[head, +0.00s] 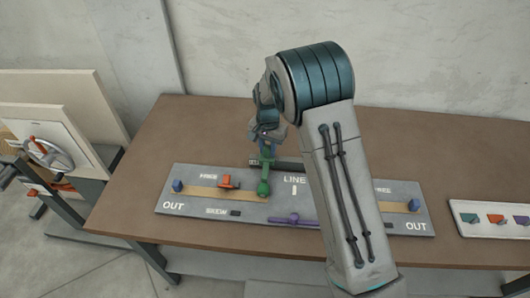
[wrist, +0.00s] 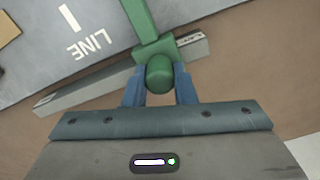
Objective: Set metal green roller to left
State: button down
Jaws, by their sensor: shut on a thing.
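The green roller (head: 263,187) is part of a green lever on the grey panel (head: 330,218), left of the LINE mark in the head view. In the wrist view a green arm runs up from a crosspiece to the top edge, and its rounded green end (wrist: 159,74) sits between the blue fingers. My gripper (wrist: 160,90) is shut on this green end. In the head view my gripper (head: 267,150) is above the back edge of the panel, partly hidden by my wrist.
An orange piece (head: 228,182) and a blue block (head: 178,185) stand on the panel's left. A purple piece (head: 295,219) lies along the front, and another blue block (head: 414,205) is at right. A tray of coloured pieces (head: 495,219) is on the table's right. My arm hides the panel's right-middle.

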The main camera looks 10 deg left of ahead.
jog(key=shift+w+a+r, duration=0.1)
jog(key=shift+a, duration=0.15)
jog(key=c, duration=1.4)
grip_release()
jog(key=shift+a, duration=0.1)
jog(key=shift+o, duration=1.1)
jog(key=shift+a, duration=0.15)
notch_tip(320, 180, up, 14)
jog(key=b, duration=0.1)
jog(key=shift+b, duration=0.4)
